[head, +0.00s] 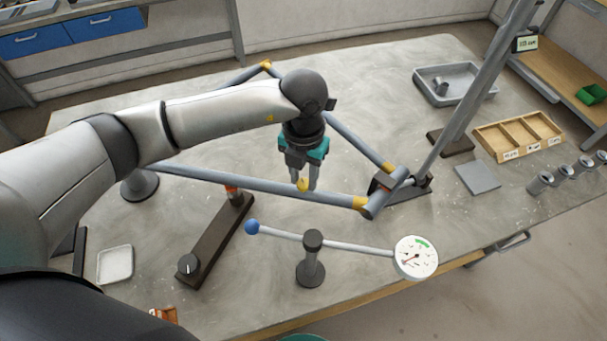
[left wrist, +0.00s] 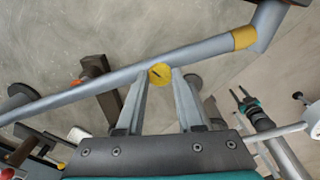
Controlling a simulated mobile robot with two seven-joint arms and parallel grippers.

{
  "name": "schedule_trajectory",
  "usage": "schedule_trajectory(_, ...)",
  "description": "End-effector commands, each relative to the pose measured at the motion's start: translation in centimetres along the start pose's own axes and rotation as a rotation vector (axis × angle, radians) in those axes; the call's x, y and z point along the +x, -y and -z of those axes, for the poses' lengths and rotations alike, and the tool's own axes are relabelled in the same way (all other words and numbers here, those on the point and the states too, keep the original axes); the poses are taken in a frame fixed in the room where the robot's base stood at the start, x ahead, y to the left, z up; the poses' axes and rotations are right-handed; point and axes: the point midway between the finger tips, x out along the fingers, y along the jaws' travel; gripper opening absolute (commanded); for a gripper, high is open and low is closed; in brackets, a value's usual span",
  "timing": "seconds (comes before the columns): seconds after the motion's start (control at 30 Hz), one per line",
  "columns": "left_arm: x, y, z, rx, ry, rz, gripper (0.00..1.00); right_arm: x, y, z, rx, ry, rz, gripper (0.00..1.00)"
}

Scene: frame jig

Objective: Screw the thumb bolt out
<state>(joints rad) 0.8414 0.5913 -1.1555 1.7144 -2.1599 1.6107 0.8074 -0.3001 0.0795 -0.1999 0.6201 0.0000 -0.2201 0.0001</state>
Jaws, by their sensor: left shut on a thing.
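The thumb bolt (head: 303,184) has a yellow head and sits at the front tube (head: 250,183) of the grey frame. My left gripper (head: 304,182) reaches down from above and is shut on the bolt. In the left wrist view the bolt's round head (left wrist: 161,74), with a dark mark, lies between the two fingertips of that gripper (left wrist: 160,76). The bolt's shank and thread are hidden. My right gripper (left wrist: 239,92) shows small in the left wrist view, its two prongs apart and empty, away from the bolt.
A gauge (head: 416,257) on a blue-knobbed bar stands in front of the frame. A dark bar with a knob (head: 215,240) lies left of it. A grey tray (head: 457,82), a wooden divided box (head: 517,135) and metal cups (head: 565,174) are at the right.

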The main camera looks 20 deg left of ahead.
Motion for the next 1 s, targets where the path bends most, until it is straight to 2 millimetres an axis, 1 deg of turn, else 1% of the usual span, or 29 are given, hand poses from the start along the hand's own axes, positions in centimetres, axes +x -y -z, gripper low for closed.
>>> schedule_trajectory(0.03, 0.0, 0.0, 0.0, -0.001, 0.001, 0.001, 0.0, 0.0, 0.0, 0.0, 0.0, 0.0, 0.0, 0.45)
schedule_trajectory(0.07, 0.0, 0.0, 0.0, -0.001, 0.001, 0.001, 0.39, 0.0, 0.0, 0.0, 0.0, 0.0, 0.0, 0.45)
schedule_trajectory(0.3, 0.0, 0.0, 0.0, 0.0, 0.0, 0.0, 0.66, 0.0, 0.0, 0.0, 0.0, 0.0, 0.0, 0.45)
schedule_trajectory(0.57, -0.1, 0.0, 0.0, 0.0, 0.0, 0.0, 0.67, 0.0, 0.0, 0.0, 0.0, 0.0, 0.0, 0.45)
schedule_trajectory(0.67, -0.7, 0.0, -0.1, 0.001, 0.002, 0.001, 0.67, 0.0, 0.0, 0.0, 0.0, 0.0, 0.0, 0.45)
schedule_trajectory(0.77, -2.0, 0.0, -0.1, 0.0, 0.004, 0.0, 0.67, 0.1, 0.0, 0.0, 0.0, 0.0, 0.0, 0.45)
schedule_trajectory(0.87, -4.2, 0.0, -0.2, 0.002, 0.007, 0.001, 0.67, 0.2, 0.0, 0.0, 0.0, 0.0, 0.0, 0.45)
schedule_trajectory(1.0, -7.7, 0.0, -0.2, 0.002, 0.007, 0.0, 0.67, 0.5, 0.0, 0.0, 0.0, 0.0, 0.0, 0.45)
